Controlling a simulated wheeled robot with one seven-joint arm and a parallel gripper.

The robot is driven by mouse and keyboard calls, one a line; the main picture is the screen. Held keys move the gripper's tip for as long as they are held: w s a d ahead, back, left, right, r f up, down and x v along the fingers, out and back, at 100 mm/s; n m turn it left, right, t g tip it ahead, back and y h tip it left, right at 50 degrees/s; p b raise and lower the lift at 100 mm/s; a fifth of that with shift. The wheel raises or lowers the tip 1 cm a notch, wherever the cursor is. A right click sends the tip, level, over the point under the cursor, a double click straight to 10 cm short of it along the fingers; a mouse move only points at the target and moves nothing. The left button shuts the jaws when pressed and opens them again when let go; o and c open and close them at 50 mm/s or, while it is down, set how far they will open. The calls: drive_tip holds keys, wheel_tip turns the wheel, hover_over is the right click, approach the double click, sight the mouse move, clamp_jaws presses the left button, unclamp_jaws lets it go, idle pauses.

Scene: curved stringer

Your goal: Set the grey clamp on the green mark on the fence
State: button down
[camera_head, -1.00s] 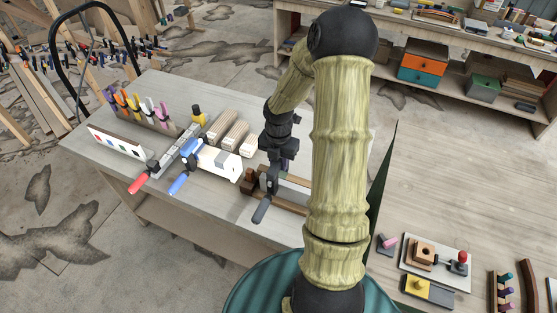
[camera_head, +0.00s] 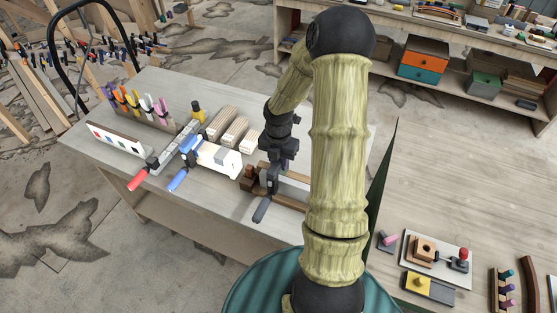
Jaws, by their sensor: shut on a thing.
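The grey clamp (camera_head: 262,209) is at the table's right part, with its dark grey handle pointing toward the front edge. My gripper (camera_head: 273,168) is shut on it at its upper end; the arm hides part of the hold. A brown and grey rail (camera_head: 292,190) lies beside the clamp, partly behind my arm. Whether the clamp touches it is unclear. A white strip with small coloured marks (camera_head: 117,140) stands at the table's left. I cannot tell for sure which piece is the fence, nor make out the green mark.
A red-handled clamp (camera_head: 139,179) and a blue-handled clamp (camera_head: 178,179) are left of the grey one, near a white block (camera_head: 218,161). Wooden blocks (camera_head: 235,131) and a rack of coloured-handled tools (camera_head: 140,108) stand behind. Another bench (camera_head: 480,190) is at right.

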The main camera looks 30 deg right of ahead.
drive_tip(key=shift+f+b, duration=0.35)
drive_tip(key=shift+f, duration=0.6)
drive_tip(key=shift+f, duration=0.1)
drive_tip(key=shift+f, duration=0.4)
drive_tip(key=c, duration=1.1)
unclamp_jaws()
wheel_tip(320, 180, up, 17)
drive_tip(key=shift+r+b, duration=0.2)
drive_tip(key=shift+b, duration=0.85)
